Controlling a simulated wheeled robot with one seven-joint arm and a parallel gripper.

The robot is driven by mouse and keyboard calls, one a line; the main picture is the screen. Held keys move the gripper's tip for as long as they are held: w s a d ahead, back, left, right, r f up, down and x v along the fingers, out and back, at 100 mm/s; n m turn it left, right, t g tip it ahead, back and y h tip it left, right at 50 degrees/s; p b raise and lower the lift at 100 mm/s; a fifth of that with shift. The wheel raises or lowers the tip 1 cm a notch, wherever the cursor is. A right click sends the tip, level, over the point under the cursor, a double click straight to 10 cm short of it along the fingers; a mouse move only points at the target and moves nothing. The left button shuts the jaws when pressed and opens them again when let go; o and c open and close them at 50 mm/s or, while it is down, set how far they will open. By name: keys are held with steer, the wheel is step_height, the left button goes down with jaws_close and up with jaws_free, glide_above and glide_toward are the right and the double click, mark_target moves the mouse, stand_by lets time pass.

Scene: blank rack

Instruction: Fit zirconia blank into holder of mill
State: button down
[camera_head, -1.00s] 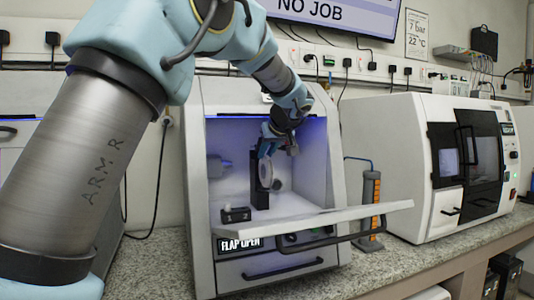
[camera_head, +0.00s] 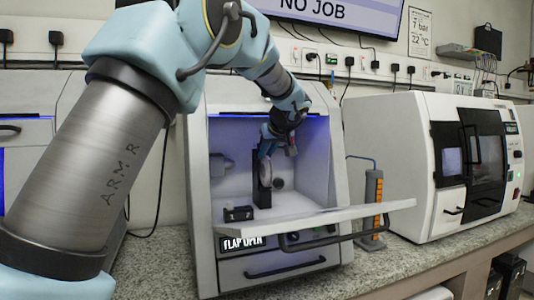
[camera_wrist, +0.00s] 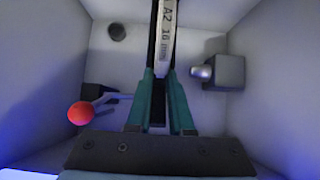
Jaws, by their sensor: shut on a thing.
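The mill (camera_head: 200,190) stands in the middle of the head view with its front flap (camera_head: 330,215) open. My gripper (camera_head: 267,152) is inside the lit chamber, shut on the pale zirconia blank (camera_head: 266,172). In the wrist view my gripper's teal fingers (camera_wrist: 160,80) flank the blank's edge (camera_wrist: 166,30), marked "A2 16 mm". The black upright holder (camera_head: 260,190) is right at the blank in the head view. The blank overlaps it there; whether it is fully seated I cannot tell. A red-knobbed lever (camera_wrist: 82,113) stands left in the wrist view.
A spindle block (camera_wrist: 224,72) is close on the right in the wrist view. A small black block (camera_head: 238,213) stands at the chamber's front left. The chamber walls are close around my arm. A second machine (camera_head: 400,150) stands to the right.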

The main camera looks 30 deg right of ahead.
steer(key=shift+w+f, duration=0.15)
steer(key=shift+w, duration=0.35)
steer(key=c, duration=0.8)
jaws_free()
steer(key=shift+o, duration=0.4)
steer(key=shift+s+d, duration=0.1)
steer(key=b+v, duration=0.2)
steer(key=v, duration=0.8)
steer(key=shift+s+r, duration=0.15)
steer(key=shift+r, duration=0.1)
